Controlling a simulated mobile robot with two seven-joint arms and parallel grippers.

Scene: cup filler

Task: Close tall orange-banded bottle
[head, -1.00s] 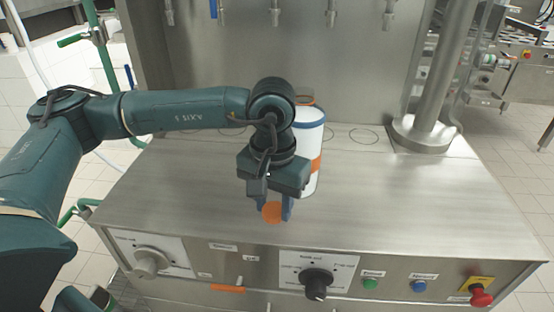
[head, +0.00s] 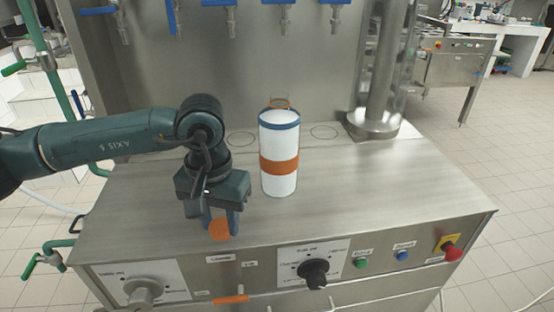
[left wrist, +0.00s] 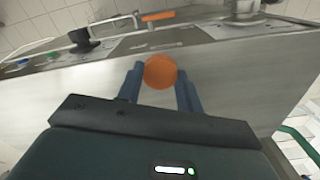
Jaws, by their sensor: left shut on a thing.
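The tall bottle (head: 279,140) stands upright on the steel worktop, white with an orange band and a blue ring near its top. Its top looks open and pale inside. My right gripper is not in view.
The steel worktop (head: 370,190) is clear right of the bottle. A steel column (head: 378,100) stands at the back right, and several taps (head: 283,20) hang above. The front panel has a black knob (head: 314,272) and a red stop button (head: 451,253).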

